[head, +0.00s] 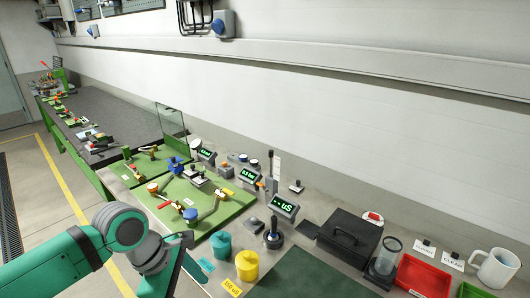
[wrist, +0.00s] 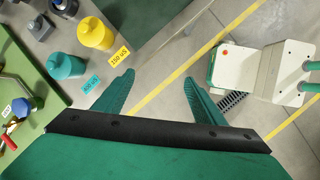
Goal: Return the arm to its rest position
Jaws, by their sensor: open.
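My gripper (wrist: 158,92) shows in the wrist view with its two green fingers spread wide apart. Nothing is between them but the grey floor and a yellow floor line below. In the head view my green and grey arm reaches in at the lower left, beside the bench's front edge; the fingers are not clearly visible there.
A teal bottle (head: 221,245) and a yellow bottle (head: 247,265) stand near the bench edge, left of my gripper in the wrist view. A green board (head: 226,212), a black case (head: 347,238), a red tray (head: 422,277) and a white mug (head: 496,268) share the bench. Open floor lies left.

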